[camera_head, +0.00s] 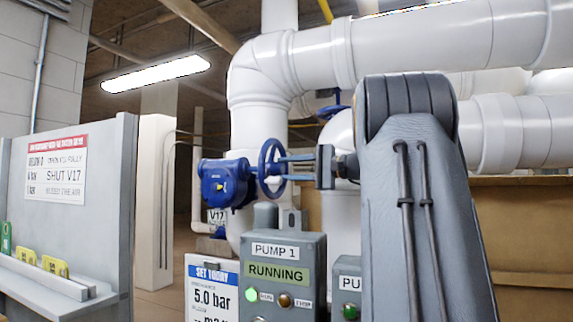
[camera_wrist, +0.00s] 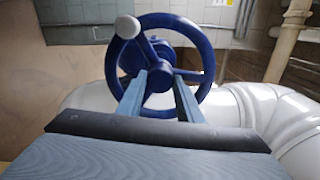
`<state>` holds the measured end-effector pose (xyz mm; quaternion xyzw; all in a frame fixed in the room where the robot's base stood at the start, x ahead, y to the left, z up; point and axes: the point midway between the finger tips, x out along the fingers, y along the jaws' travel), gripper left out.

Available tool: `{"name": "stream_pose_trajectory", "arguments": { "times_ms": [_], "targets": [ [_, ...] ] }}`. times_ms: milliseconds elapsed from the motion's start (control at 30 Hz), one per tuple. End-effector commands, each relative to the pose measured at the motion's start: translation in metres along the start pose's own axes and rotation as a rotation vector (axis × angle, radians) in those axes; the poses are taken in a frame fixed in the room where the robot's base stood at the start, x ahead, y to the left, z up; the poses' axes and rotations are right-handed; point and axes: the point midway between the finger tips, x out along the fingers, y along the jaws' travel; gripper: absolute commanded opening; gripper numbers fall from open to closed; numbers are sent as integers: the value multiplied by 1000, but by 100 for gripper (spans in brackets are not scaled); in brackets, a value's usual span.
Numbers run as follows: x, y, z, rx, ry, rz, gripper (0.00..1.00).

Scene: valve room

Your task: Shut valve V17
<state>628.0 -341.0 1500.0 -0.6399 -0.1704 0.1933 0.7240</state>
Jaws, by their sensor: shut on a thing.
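Valve V17 has a blue gearbox body (camera_head: 224,184) mounted on the white vertical pipe, with a tag reading V17 (camera_head: 216,216) below it. Its blue handwheel (camera_head: 271,168) faces right, toward my arm. My gripper (camera_head: 284,168) reaches the wheel from the right, its two long fingers at the wheel's middle. My gripper (camera_wrist: 158,75) is shut on the wheel's hub area; the exact contact is partly hidden by the fingers.
The Pump 1 panel (camera_head: 285,275) shows RUNNING with a green light, below the wheel. A sign (camera_head: 57,168) on the left grey board includes SHUT V17. A Set Today board (camera_head: 210,290) reads 5.0 bar. Large white pipes (camera_head: 400,45) run above and behind my arm.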

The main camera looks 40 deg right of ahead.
Motion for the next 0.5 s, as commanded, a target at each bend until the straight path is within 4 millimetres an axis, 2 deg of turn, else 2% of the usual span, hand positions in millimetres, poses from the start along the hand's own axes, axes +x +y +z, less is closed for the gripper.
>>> {"name": "stream_pose_trajectory", "arguments": {
  "times_ms": [200,500],
  "targets": [
    [-1,-2,-1,193,3,0,0],
    [0,-1,0,384,3,-1,0]
  ]
}}
